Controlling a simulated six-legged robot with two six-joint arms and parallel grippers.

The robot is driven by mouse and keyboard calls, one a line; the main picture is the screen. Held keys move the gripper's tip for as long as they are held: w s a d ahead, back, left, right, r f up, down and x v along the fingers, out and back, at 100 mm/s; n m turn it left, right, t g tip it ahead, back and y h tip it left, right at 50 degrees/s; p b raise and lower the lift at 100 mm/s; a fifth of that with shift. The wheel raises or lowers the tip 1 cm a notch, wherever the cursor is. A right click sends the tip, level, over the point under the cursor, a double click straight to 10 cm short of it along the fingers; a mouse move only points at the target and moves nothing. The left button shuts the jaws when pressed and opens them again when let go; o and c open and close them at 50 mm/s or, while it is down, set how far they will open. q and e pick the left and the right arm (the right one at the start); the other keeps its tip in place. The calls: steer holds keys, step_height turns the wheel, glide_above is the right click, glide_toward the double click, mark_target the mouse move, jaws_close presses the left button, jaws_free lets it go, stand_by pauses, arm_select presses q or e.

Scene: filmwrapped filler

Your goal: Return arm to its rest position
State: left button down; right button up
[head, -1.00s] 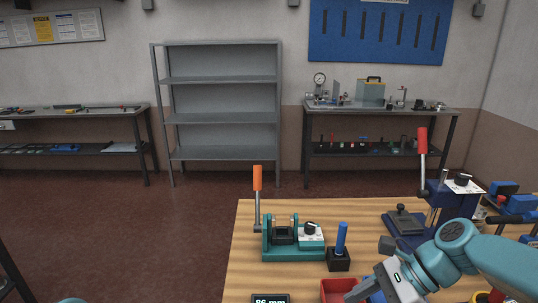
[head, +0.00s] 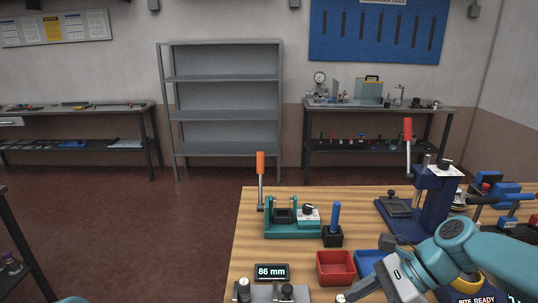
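My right arm (head: 455,245), teal with a grey wrist, reaches in from the right over the wooden table (head: 255,215). My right gripper (head: 352,293) points left and down at the bottom edge, just in front of a red bin (head: 336,266) and a blue bin (head: 371,262). Its fingers show nearly side-on, so their opening cannot be told. A small pale round thing (head: 341,298) lies by the fingertips; whether they touch it is unclear. My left gripper is out of view; only a teal bit of my own body shows at the bottom left.
On the table stand a teal lever fixture (head: 294,228), a blue peg in a black block (head: 334,225), an "86 mm" display (head: 271,271) and a blue press with a red-handled lever (head: 437,200). A grey shelf (head: 222,115) stands behind; the floor before it is clear.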

steer(key=s+a+f+n+g+h, duration=0.1)
steer(key=s+a+f+n, duration=0.15)
steer(key=s+f, duration=0.7)
steer(key=s+a+f+n+g+h, duration=0.15)
steer(key=s+f+n, duration=0.3)
steer(key=f, duration=0.95)
steer(key=s+a+f+n+g+h, duration=0.25)
steer(key=s+f, duration=0.55)
steer(key=f, duration=0.4)
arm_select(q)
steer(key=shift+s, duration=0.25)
arm_select(e)
steer(key=w+n+t, duration=0.1)
steer(key=n, duration=0.1)
steer(key=w+d+f+n+t, duration=0.1)
steer(key=w+n+t, duration=0.3)
steer(key=shift+d+f+n, duration=0.2)
steer(key=shift+n, duration=0.05)
